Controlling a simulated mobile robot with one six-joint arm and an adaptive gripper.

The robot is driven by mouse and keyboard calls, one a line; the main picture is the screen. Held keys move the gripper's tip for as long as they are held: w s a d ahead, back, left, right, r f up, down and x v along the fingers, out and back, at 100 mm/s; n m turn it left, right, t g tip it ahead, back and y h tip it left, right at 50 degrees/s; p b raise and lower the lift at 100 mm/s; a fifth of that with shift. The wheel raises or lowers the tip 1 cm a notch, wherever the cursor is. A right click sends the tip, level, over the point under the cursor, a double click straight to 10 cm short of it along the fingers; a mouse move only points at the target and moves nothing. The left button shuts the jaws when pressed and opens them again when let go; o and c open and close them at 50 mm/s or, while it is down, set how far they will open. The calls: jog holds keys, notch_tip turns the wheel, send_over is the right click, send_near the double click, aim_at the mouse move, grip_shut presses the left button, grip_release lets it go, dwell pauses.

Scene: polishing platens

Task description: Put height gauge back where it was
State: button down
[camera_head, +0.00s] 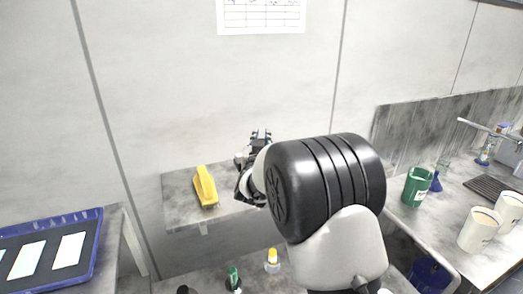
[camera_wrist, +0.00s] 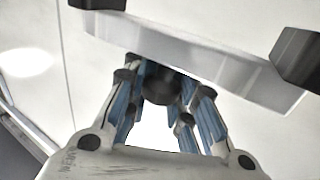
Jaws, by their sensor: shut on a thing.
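My gripper (camera_head: 258,142) is raised in front of the wall, above the grey wall shelf (camera_head: 180,208). In the wrist view, my gripper (camera_wrist: 160,100) has its blue-sided fingers closed around a dark round part. Just beyond the fingers is a pale grey bar with black end blocks, which appears to be the height gauge (camera_wrist: 200,60), held tilted across the view. In the head view my own arm hides most of the held thing. I cannot tell whether it touches the shelf.
A yellow object (camera_head: 206,187) stands on the shelf, left of my gripper. A blue tray (camera_head: 97,240) lies at the left. The right bench holds a green cup (camera_head: 417,186), a blue funnel (camera_head: 436,183) and pale cups (camera_head: 479,230). Small bottles (camera_head: 272,260) stand below.

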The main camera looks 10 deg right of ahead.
notch_tip(320, 180, down, 3)
jog(key=shift+w+r, duration=0.1)
jog(key=shift+b, duration=0.3)
jog(key=shift+f+b, duration=0.3)
jog(key=shift+f, duration=0.2)
jog(key=shift+f, duration=0.15)
